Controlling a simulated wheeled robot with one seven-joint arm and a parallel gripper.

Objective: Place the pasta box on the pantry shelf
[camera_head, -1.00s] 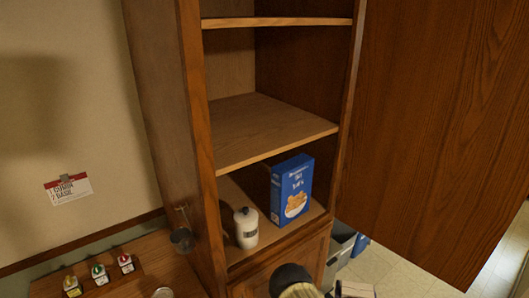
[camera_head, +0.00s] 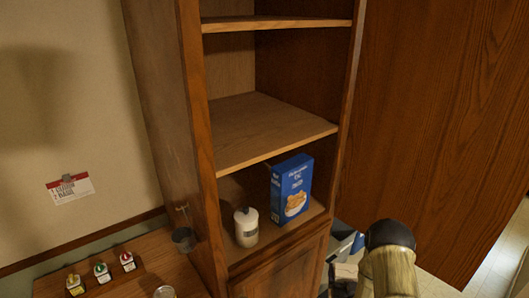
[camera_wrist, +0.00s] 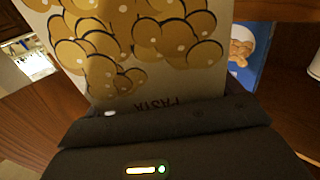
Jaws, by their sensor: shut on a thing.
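The pasta box (camera_wrist: 150,75) fills the upper middle of the wrist view. It is pale with yellow-brown round pasta printed on it and the word PASTA near my gripper. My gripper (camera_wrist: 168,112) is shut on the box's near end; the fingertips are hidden. In the head view my arm is at the lower right, in front of the cabinet, and the box cannot be made out clearly. The open pantry has a bare middle shelf (camera_head: 262,128), an upper shelf (camera_head: 275,23) and a lower shelf (camera_head: 268,240) holding other items.
A blue box (camera_head: 291,188) and a white lidded canister (camera_head: 246,227) stand on the lower shelf. The blue box also shows in the wrist view (camera_wrist: 252,45). The open wooden door (camera_head: 445,120) spans the right. Small jars (camera_head: 101,272) stand on the left counter.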

